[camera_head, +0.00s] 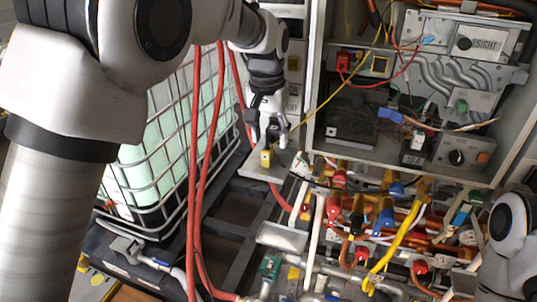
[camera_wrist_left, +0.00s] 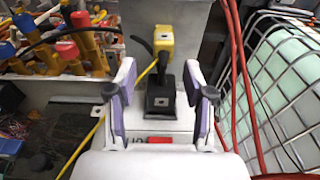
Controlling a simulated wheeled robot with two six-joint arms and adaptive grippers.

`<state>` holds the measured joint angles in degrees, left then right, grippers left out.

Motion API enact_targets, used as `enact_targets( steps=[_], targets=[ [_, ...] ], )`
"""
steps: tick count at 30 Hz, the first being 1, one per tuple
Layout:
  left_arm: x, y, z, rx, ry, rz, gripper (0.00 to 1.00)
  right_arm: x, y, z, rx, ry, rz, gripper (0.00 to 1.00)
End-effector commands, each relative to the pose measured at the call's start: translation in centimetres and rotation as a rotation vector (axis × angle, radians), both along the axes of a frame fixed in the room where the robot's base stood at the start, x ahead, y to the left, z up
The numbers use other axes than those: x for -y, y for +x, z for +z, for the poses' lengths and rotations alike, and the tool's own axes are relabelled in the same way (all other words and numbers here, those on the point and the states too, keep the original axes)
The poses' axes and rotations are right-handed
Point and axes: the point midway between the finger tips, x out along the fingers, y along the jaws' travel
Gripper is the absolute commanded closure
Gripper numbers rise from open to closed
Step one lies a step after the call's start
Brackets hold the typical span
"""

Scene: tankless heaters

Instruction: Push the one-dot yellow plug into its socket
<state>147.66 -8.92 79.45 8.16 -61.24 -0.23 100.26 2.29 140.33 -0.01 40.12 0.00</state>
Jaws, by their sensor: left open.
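A yellow plug-like block (camera_head: 267,158) stands on a pale grey ledge beside the cabinet. In the left wrist view the yellow block (camera_wrist_left: 164,42) has a dark face with a small pale mark; I cannot read a dot count. A thin yellow cable runs by it. A black block (camera_wrist_left: 160,98) sits nearer the camera, between the finger pads. My left gripper (camera_head: 272,130) is just above and behind the yellow block; in the wrist view the gripper (camera_wrist_left: 160,70) is open, fingers either side, apparently holding nothing. The socket belonging to the plug cannot be identified. My right gripper is not visible.
The open cabinet (camera_head: 316,100) stands right of the gripper. Red hoses (camera_head: 204,150) hang left of it, before a caged tank (camera_head: 150,160). Dense coloured plugs and pipes (camera_head: 360,215) crowd the lower right.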

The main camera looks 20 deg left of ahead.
Motion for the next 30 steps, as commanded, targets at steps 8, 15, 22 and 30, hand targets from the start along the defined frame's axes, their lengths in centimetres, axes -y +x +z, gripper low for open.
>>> enact_targets(
  steps=[8,15,22,30],
  targets=[
    [-0.2,-0.1,-1.3,-0.005,0.000,0.001,0.48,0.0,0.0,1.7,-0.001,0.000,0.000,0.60],
    [-0.4,0.2,-4.9,-0.001,0.001,0.000,0.48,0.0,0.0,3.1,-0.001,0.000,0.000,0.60],
    [-0.4,0.2,-5.2,0.001,0.001,0.000,0.48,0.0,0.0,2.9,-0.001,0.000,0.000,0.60],
    [-0.4,0.2,-5.1,0.001,0.000,0.000,0.99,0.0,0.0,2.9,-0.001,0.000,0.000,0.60]
  ],
)
